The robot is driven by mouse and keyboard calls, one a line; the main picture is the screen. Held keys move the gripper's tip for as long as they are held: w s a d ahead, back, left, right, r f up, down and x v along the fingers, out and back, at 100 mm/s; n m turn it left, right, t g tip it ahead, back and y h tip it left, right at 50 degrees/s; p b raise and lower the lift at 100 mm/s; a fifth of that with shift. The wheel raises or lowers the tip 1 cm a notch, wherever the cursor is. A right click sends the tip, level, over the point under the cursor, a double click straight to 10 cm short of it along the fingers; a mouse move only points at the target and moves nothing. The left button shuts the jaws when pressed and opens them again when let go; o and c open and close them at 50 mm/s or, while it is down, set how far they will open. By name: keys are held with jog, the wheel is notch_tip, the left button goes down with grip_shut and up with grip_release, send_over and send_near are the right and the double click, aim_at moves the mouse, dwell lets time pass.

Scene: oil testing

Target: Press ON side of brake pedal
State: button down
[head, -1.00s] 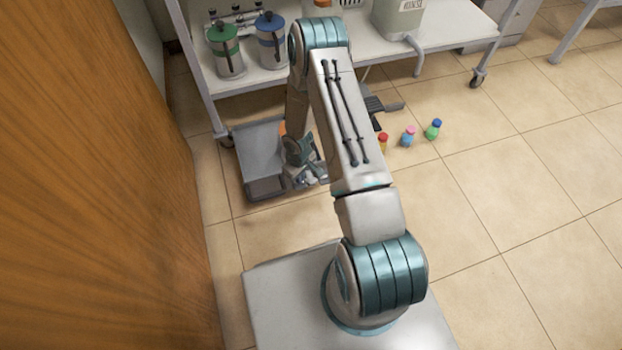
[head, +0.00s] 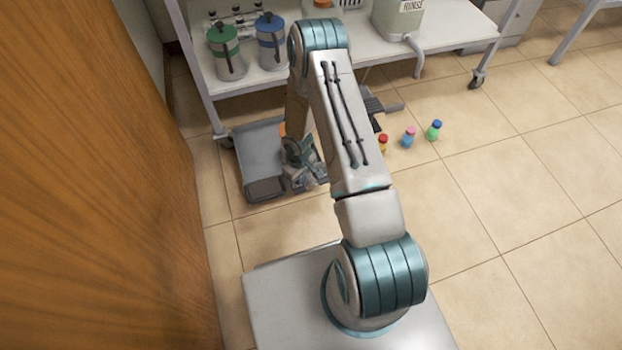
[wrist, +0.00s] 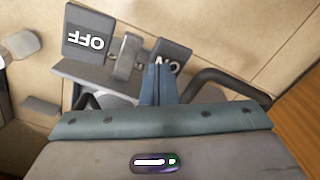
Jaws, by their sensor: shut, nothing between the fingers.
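The brake pedal shows in the wrist view as two dark grey plates. The OFF plate (wrist: 88,36) is at the upper left, its lettering upside down. The ON plate (wrist: 172,56) is right of it, beyond a grey upright piece. My gripper (wrist: 157,72) is shut and empty, its fingertips overlapping the lower left part of the ON plate and hiding some lettering. I cannot tell whether they touch it. In the head view my gripper (head: 312,181) is low near the floor, beside a grey tray-like platform (head: 262,150); the pedal cannot be made out there.
A white cart (head: 350,58) with a green-lidded canister (head: 227,55) and a blue-lidded one (head: 271,45) stands behind my arm. Three small bottles (head: 409,138) stand on the floor to the right. A wooden panel (head: 95,180) rises on the left.

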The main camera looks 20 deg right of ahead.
notch_tip(320, 180, up, 6)
jog(key=p, duration=0.3)
jog(key=shift+p, duration=0.4)
notch_tip(320, 180, up, 40)
jog(key=d+m+t+h+p, duration=0.1)
jog(key=d+m+h+p, duration=0.15)
jog(key=p, duration=1.15)
jog(key=s+a+r+m+p, duration=0.1)
jog(key=s+r+p, duration=0.4)
jog(key=r, duration=0.7)
jog(key=s+r+m+t+y+p, duration=0.1)
jog(key=s+r+p, duration=0.5)
jog(key=r, duration=0.6)
jog(key=s+a+r+m+y+p, duration=0.1)
jog(key=s+r+p, duration=0.4)
jog(key=s+r, duration=0.4)
notch_tip(320, 180, up, 3)
jog(key=shift+s+a+r+m+t+p, duration=0.2)
jog(key=shift+s+a+m+t+p, duration=0.1)
jog(key=shift+s+a+m+t, duration=0.1)
